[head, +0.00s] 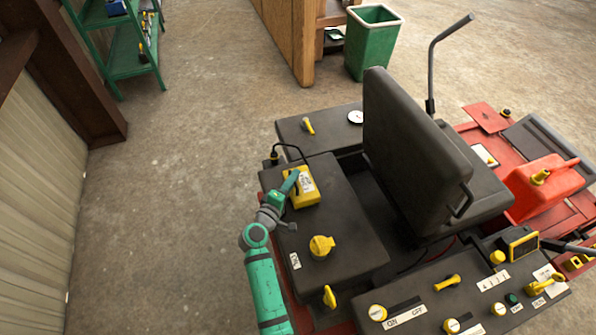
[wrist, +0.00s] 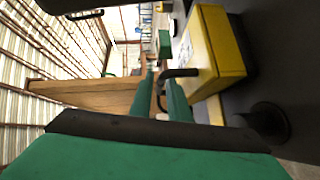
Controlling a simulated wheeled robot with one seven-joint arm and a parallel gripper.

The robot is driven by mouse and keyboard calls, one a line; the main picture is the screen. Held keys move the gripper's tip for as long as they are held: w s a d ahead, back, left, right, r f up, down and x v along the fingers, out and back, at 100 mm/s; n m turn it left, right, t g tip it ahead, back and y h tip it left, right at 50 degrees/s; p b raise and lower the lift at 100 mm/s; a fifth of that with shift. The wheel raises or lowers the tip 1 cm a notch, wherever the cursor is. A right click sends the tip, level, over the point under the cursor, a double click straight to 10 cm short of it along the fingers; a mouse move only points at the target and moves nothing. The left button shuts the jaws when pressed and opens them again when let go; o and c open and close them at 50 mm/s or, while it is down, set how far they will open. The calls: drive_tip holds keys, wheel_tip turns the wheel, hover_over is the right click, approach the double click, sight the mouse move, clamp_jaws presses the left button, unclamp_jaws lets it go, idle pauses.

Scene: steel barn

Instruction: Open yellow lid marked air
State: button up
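The yellow lid (head: 305,188) is a boxy cover with a white label, on the left black panel of the red machine in the head view. I cannot read its label. It looks shut. In the wrist view the yellow lid (wrist: 217,50) fills the upper right, its side close to my right finger. My gripper (head: 294,180) is at the lid's left side in the head view. In the wrist view my gripper (wrist: 162,85) shows two green fingers apart, with a dark bent rod (wrist: 180,73) showing between and past them. Contact with the lid cannot be told.
A yellow knob (head: 321,247) stands on the same panel, in front of the lid. A black seat (head: 415,150) rises to the right. A front panel (head: 460,300) carries several yellow controls. A green bin (head: 373,45) stands behind. The floor on the left is clear.

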drive_tip(key=shift+x, duration=2)
drive_tip(key=shift+d, duration=0.1)
clamp_jaws()
